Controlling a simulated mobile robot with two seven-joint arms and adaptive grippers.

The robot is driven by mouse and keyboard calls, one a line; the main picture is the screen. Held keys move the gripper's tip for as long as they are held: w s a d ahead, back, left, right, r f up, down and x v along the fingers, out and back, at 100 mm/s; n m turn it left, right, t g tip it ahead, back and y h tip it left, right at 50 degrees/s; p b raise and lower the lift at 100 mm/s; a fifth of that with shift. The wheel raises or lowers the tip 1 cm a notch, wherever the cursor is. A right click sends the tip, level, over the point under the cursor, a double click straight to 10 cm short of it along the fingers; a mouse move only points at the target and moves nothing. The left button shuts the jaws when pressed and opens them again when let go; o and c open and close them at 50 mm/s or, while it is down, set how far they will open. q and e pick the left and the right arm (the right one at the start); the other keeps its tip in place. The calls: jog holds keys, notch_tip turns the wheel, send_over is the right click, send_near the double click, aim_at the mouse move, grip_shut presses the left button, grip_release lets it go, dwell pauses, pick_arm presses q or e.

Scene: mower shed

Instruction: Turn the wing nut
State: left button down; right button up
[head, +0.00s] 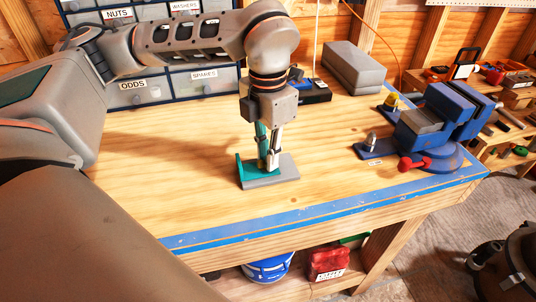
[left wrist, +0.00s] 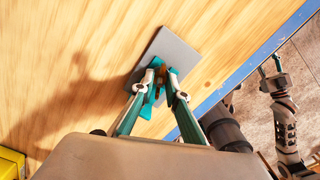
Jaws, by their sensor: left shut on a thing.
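My left gripper (head: 268,164) points down over a small grey plate (head: 284,178) on the workbench. A teal upright piece stands at the plate's left side (head: 243,170).
A blue vise (head: 432,115) with a red-ended handle is at the right of the bench. A grey block (head: 354,68) and labelled drawers (head: 205,80) stand at the back. Blue tape (head: 330,208) runs along the front edge. The bench around the plate is clear.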

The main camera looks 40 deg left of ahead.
pick_arm(q)
jog(key=shift+s+f+n, duration=0.1)
jog(key=shift+f+n, duration=0.05)
jog(key=shift+n, duration=2.15)
jog(key=c, duration=2)
grip_release()
jog(key=shift+r, duration=0.2)
jog(key=shift+r, duration=0.35)
notch_tip(320, 180, up, 11)
